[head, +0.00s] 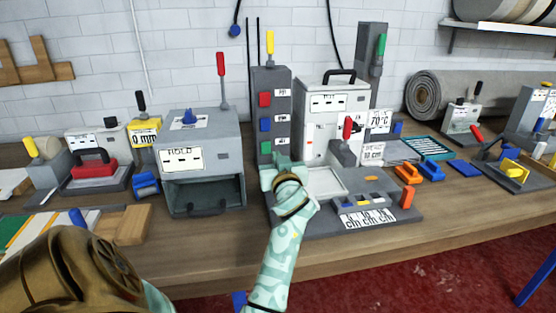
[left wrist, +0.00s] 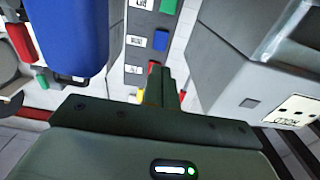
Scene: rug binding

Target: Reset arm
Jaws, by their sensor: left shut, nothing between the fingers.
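My left arm reaches up from the bottom middle of the head view. Its pale green patterned gripper (head: 281,163) is in front of the grey button column (head: 268,78) and beside the open-fronted HOLD box (head: 207,148). In the left wrist view the dark fingers (left wrist: 168,88) are together with nothing between them, in front of the same column's colored buttons, seen upside down. The wrist view does not settle whether the fingertips touch anything. My right gripper is in neither view.
A grey tray fixture (head: 325,184) is to the right of the gripper. An orange clip (head: 408,174) and a teal rack (head: 428,147) lie farther right. Bare wooden bench (head: 300,250) runs along the front.

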